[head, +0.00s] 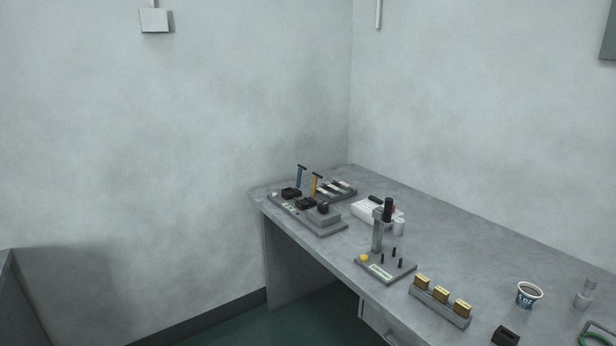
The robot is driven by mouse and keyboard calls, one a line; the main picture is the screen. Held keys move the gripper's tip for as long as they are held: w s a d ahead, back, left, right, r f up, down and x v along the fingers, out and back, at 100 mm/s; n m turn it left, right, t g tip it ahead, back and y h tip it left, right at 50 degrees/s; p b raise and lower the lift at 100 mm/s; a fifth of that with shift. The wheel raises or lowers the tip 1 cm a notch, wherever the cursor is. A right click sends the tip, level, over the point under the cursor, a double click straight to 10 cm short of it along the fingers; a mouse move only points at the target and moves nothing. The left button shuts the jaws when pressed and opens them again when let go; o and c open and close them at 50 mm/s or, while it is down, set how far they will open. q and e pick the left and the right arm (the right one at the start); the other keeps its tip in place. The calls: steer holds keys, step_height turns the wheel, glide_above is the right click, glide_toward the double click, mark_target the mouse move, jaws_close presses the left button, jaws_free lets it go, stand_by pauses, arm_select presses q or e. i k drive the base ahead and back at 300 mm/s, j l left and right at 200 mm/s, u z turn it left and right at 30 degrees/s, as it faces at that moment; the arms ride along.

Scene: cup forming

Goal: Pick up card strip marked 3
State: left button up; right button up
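No number 3 can be read on anything at this distance. A dark tray (349,190) near the far corner of the bench holds a few pale strips (335,186), which may be card strips; their marks are too small to read. Several yellow-gold blocks (441,293) stand in a grey holder (437,307) closer to me; I cannot tell what they are. Neither of my grippers is in view.
The grey bench (480,243) runs from the far corner to the lower right. On it are a fixture with blue and yellow handles (314,184), a post stand (378,240), a white box (366,210) and a cup (529,294). Green floor (285,322) lies in front.

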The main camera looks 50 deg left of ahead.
mark_target(325, 183)
steer(key=i+j+u, duration=0.15)
steer(key=j, duration=0.55)
steer(key=i+j+u, duration=0.2)
steer(key=i+j, duration=0.15)
steer(key=j, duration=0.25)
steer(key=i+j+u, duration=0.15)
steer(key=i+j, duration=0.15)
steer(key=j, duration=0.35)
steer(key=i+j+u, duration=0.2)
steer(key=i+j, duration=0.15)
steer(key=j, duration=0.2)
steer(key=i+j+u, duration=0.15)
steer(key=i+j, duration=0.25)
steer(key=j, duration=0.1)
